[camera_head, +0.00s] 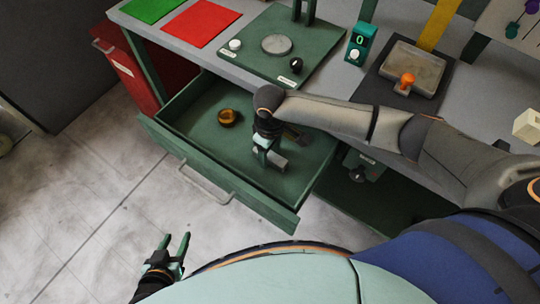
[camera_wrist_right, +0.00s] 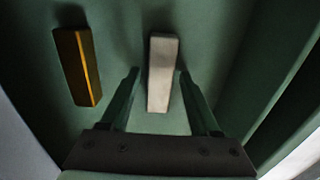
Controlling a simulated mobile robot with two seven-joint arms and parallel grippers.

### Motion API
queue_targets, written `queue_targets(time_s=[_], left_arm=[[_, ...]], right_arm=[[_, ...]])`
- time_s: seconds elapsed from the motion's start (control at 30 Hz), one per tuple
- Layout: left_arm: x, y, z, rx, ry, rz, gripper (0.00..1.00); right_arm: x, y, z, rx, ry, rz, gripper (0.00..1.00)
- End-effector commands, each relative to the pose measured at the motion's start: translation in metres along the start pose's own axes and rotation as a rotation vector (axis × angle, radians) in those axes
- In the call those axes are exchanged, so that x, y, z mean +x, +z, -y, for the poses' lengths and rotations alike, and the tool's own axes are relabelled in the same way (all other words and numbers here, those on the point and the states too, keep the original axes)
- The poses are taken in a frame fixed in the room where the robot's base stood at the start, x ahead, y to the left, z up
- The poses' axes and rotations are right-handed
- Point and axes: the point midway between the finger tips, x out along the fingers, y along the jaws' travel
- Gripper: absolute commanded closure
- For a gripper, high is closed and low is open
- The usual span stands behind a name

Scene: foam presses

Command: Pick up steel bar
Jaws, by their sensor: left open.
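The steel bar is a pale grey block lying in the open green drawer (camera_head: 190,150). In the right wrist view the steel bar (camera_wrist_right: 162,75) lies lengthwise between the fingers, with a gap visible on each side. My right gripper (camera_head: 268,155) points down into the drawer and is open over the bar; its fingers also show in the right wrist view (camera_wrist_right: 160,85). In the head view the gripper partly hides the steel bar (camera_head: 278,162). My left gripper (camera_head: 176,248) is open and empty, low in front of the drawer.
A brass-coloured bar (camera_wrist_right: 78,66) lies left of the steel bar in the right wrist view. A round brass piece (camera_head: 228,117) sits in the drawer. The drawer walls surround the right gripper. The workbench (camera_head: 225,55) with a green press plate stands above and behind.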

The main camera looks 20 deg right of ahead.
Motion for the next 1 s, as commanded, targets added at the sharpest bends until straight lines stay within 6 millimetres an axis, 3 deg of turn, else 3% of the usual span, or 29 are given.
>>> queue_targets(time_s=[0.07, 0.53, 1.0], left_arm=[[0.0001, -0.0003, 0.0002, 0.000, 0.000, -0.001, 0.50], [0.0001, -0.0007, 0.0003, 0.001, 0.000, -0.001, 0.50], [0.0001, -0.0009, 0.0004, 0.001, -0.001, -0.002, 0.50]], right_arm=[[-0.0003, -0.0002, 0.0001, 0.000, 0.000, 0.000, 0.48], [-0.0006, -0.0003, 0.0000, 0.000, 0.000, -0.001, 1.00], [-0.0008, -0.0004, -0.0001, 0.000, 0.000, -0.001, 1.00]])
